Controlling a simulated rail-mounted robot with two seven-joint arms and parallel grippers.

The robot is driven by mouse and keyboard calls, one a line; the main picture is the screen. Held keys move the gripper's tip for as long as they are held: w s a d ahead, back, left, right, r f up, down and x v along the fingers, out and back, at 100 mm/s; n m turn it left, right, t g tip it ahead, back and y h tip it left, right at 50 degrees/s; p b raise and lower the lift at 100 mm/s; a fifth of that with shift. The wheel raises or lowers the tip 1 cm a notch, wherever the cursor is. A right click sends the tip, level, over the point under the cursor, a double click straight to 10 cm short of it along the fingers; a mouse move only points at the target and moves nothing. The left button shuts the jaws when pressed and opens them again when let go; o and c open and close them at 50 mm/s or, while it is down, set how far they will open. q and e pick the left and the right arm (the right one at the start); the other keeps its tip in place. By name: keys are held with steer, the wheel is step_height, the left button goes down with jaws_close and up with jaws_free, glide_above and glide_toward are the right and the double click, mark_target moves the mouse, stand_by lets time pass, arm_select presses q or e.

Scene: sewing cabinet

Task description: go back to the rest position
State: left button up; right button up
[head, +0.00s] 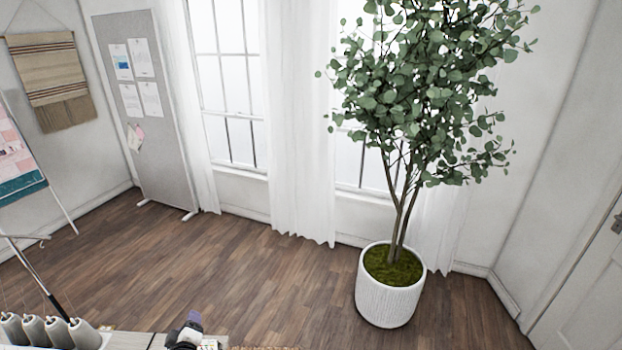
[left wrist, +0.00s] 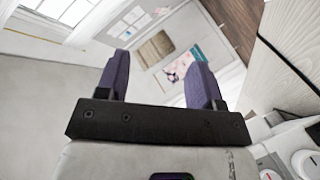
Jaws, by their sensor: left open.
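The room's wall and a board with papers show far behind the gap. My right gripper is not in either view.
Several grey thread cones (head: 60,332) stand at the bottom left beside a thin dark stand. A potted tree (head: 390,298) stands on the wooden floor (head: 250,275). A grey pin board (head: 150,110) stands at the back left. The floor between is clear.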

arm_select(q)
step_height(320, 180, up, 8)
steer(key=d+f+m+h, duration=0.1)
steer(key=d+m+h, duration=0.1)
steer(key=m+h, duration=0.15)
steer(key=s+d+r+m+g+h, duration=0.1)
steer(key=s+d+r+m+g, duration=0.2)
steer(key=s, duration=0.5)
steer(key=s+d+r+m+g+h, duration=0.1)
steer(key=s+d+r+m+g, duration=0.1)
steer(key=s+r+m, duration=0.35)
steer(key=s+d+f+m, duration=0.1)
steer(key=s+d+f, duration=0.15)
steer(key=s, duration=0.45)
steer(key=s+d+f+m, duration=0.1)
steer(key=s+d, duration=0.3)
steer(key=s, duration=0.4)
steer(key=s+d+f+m+g, duration=0.1)
steer(key=s+f+g, duration=0.2)
steer(key=s+f, duration=0.4)
steer(key=s+d+f+g, duration=0.1)
steer(key=s+f+g, duration=0.1)
steer(key=s+f, duration=0.5)
step_height(320, 180, up, 24)
steer(key=s+p, duration=0.2)
steer(key=p, duration=2)
steer(key=shift+s+d+r, duration=0.15)
steer(key=shift+s+r, duration=0.1)
